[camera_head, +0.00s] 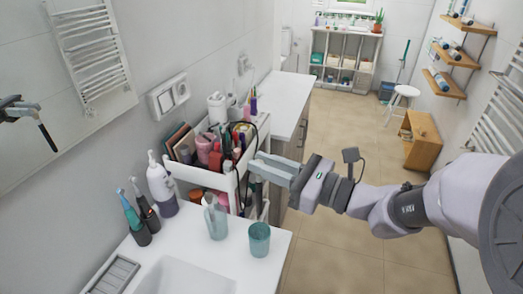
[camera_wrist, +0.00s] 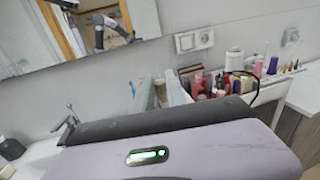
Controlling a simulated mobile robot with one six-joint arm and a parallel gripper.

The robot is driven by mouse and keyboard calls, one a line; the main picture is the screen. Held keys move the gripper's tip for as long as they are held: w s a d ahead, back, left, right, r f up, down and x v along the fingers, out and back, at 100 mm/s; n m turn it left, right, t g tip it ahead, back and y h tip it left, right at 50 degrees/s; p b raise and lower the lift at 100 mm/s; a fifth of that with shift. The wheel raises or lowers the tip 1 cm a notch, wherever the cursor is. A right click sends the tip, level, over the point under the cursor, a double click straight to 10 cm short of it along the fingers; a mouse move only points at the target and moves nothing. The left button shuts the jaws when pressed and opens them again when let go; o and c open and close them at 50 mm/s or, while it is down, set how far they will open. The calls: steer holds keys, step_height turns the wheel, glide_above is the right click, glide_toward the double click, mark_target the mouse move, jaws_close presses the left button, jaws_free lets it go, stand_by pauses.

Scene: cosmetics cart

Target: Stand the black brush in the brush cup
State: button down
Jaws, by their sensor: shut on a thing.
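My gripper (camera_head: 259,168) is at the front right corner of the white cart, at about the height of its upper tray. It is shut on the black brush (camera_head: 258,191), which shows as a dark upright length below the fingers. The mirror at left also shows a dark stick hanging from the gripper. In the wrist view the fingers (camera_wrist: 160,91) point toward the wall, and the brush is mostly hidden. Slim upright items (camera_head: 253,104) stand at the cart's back right corner; I cannot tell for sure which holder is the brush cup.
The cart's upper tray (camera_head: 204,177) is crowded with bottles, tubes and palettes. A pump bottle (camera_head: 161,184), a clear bottle (camera_head: 215,217) and a teal tumbler (camera_head: 259,240) stand on the washbasin counter in front. A white counter (camera_head: 285,95) lies beyond the cart. Open floor is at right.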

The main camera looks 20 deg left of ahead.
step_height(320, 180, down, 13)
steer(key=b, duration=1)
steer(key=shift+b, duration=0.35)
steer(key=shift+w, duration=0.1)
steer(key=c, duration=1.3)
jaws_free()
steer(key=p+v, duration=0.3)
steer(key=v, duration=1.4)
steer(key=shift+d+r+p, duration=0.15)
steer(key=shift+d+p, duration=0.05)
steer(key=shift+p, duration=0.1)
